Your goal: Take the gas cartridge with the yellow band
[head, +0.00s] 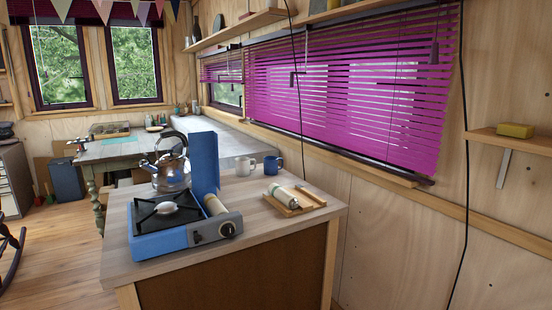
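A pale cartridge (283,195) lies on its side on a small wooden rack (306,201) at the right of the counter top. A second, tan cylinder (214,205) lies at the right side of the blue camping stove (165,243), by its raised blue panel (204,163). Both are too small for me to tell which has a yellow band. Neither of my grippers is in the head view.
A steel kettle (171,171) stands behind the stove burner. The wall with pink blinds (350,90) rises behind.

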